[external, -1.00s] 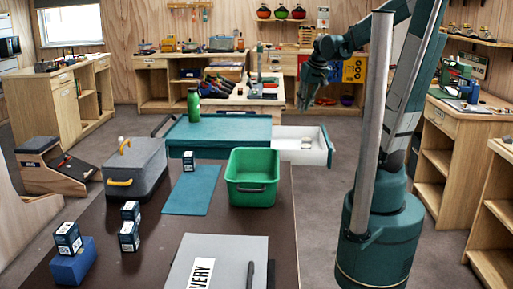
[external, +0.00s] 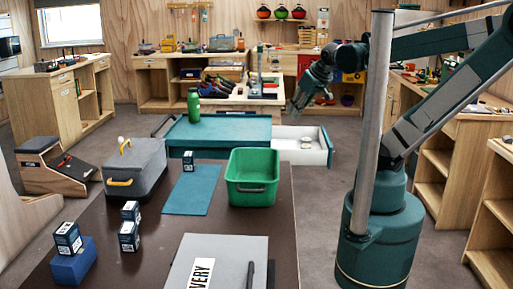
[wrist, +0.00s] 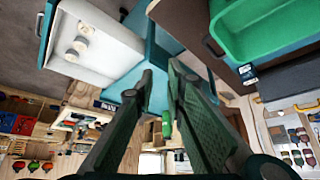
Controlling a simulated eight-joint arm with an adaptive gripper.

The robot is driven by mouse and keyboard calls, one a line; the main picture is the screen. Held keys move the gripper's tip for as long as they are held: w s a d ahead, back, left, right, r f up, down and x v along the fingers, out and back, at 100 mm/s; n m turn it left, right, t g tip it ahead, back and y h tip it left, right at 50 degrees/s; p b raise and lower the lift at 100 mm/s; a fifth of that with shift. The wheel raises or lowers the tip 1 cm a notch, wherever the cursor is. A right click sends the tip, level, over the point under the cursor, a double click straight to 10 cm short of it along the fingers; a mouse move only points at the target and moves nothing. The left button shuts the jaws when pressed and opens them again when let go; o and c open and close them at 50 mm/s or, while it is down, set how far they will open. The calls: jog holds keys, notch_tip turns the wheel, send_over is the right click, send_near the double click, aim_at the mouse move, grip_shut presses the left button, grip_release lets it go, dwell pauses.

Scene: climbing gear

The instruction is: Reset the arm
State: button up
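My gripper (external: 296,110) hangs in the air in the external view, above and beyond the open white drawer, pointing down and slightly left. In the wrist view its two dark green fingers (wrist: 161,78) stand apart with a narrow gap and nothing between them. My gripper touches no object that I can see. The green bin (external: 253,178) sits on the dark table; it also shows at the top right of the wrist view (wrist: 262,28).
The open white drawer (external: 297,146) extends right from a teal-topped cabinet (external: 218,130) bearing a green bottle (external: 193,105). A grey toolbox (external: 136,165), small boxes (external: 129,236) and a grey clipboard-like panel (external: 215,250) lie on the table.

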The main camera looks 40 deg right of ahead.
jog(key=shift+s+a+f, duration=0.1)
jog(key=shift+s+a, duration=0.5)
jog(key=shift+a, duration=0.15)
